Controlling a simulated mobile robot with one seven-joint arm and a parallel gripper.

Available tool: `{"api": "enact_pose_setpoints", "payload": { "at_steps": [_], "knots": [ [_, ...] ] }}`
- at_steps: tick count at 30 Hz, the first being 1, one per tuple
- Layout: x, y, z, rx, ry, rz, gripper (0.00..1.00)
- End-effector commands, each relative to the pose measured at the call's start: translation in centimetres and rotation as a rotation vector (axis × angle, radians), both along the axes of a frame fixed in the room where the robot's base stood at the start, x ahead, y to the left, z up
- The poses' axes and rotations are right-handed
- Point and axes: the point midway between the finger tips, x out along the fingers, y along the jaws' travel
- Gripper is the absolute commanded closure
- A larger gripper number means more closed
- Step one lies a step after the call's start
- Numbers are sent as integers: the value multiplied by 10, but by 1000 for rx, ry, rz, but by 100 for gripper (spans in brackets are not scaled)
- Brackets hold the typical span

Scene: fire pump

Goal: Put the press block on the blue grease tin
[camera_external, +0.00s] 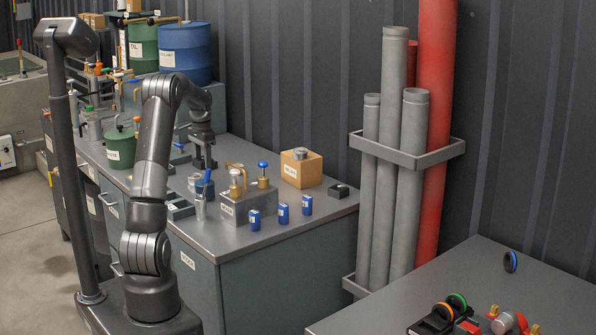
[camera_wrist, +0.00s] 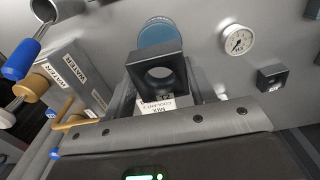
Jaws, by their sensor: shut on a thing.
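The press block (camera_wrist: 138,70), a dark square block with a round hole, is held between the fingers of my gripper (camera_wrist: 160,88) in the wrist view. A round blue top (camera_wrist: 160,32), which looks like the blue grease tin, shows just past the block and is partly hidden by it. I cannot tell the height of the block above it. In the external view my gripper (camera_external: 203,162) points down over the bench (camera_external: 240,240); the block is too small to make out there.
A water-labelled block (camera_wrist: 75,78) with brass and blue-handled valves stands left in the wrist view. A dial gauge (camera_wrist: 238,40) and a small black block (camera_wrist: 272,78) lie right.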

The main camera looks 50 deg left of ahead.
Motion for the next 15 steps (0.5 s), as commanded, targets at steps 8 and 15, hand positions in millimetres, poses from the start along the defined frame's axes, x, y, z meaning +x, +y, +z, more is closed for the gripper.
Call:
{"api": "enact_pose_setpoints", "payload": {
  "at_steps": [8, 15],
  "knots": [
    [0, 0, -37, -1, 2, 0, 82],
    [0, 0, -57, 1, 0, 0, 82]
  ]
}}
